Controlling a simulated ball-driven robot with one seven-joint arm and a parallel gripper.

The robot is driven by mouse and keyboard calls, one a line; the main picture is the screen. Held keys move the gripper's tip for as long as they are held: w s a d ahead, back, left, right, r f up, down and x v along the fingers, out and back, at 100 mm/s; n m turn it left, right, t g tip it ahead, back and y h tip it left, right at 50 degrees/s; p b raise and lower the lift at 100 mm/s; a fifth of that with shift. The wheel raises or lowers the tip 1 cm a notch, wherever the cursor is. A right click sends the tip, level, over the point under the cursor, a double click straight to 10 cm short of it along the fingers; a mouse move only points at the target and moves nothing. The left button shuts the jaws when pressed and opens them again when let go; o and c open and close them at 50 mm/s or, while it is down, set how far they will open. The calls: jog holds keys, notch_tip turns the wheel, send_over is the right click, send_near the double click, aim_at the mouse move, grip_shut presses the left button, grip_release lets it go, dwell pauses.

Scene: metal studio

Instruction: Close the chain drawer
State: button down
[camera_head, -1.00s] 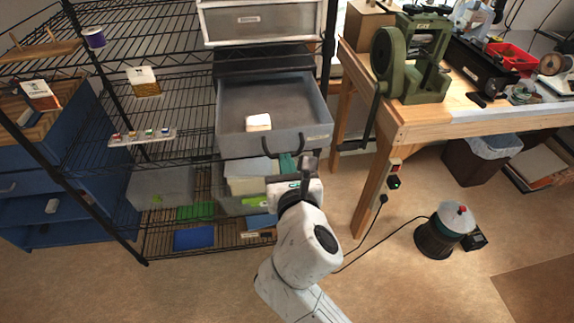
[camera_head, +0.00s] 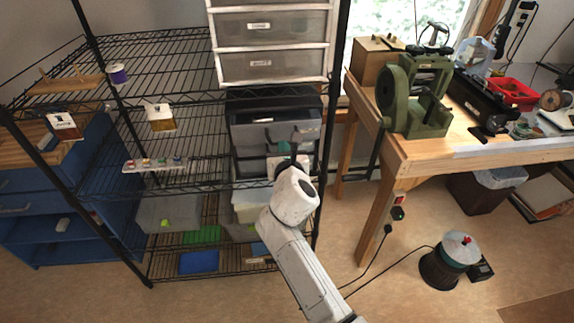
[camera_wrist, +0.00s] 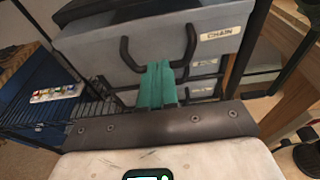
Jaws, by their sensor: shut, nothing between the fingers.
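The chain drawer (camera_head: 305,131) is a grey drawer in a small black-topped cabinet on the wire shelf. In the wrist view its front (camera_wrist: 205,28) carries a CHAIN label and a dark loop handle. It stands a little forward of the drawer fronts below it, and a strip of its rim shows. My gripper is shut and empty; its teal fingers (camera_wrist: 158,68) are together at the lower part of the handle, against or very close to the drawer front. I cannot tell if they touch.
Lower drawers (camera_wrist: 203,67) with labels sit beneath it. A white-framed drawer unit (camera_head: 270,50) stands above. The wire rack's black post (camera_head: 328,120) and the workbench (camera_head: 450,150) are close on the right. Clear bins (camera_head: 165,213) stand on the shelf below.

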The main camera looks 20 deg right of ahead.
aim_at(280, 133)
jog(key=x, duration=0.3)
jog(key=r+x, duration=0.1)
jog(key=shift+w+d+f+b, duration=0.15)
jog(key=shift+w+b, duration=0.15)
jog(key=shift+w, duration=0.1)
jog(key=shift+w+r, duration=0.2)
jog(key=shift+r, duration=0.15)
jog(key=shift+s, duration=0.1)
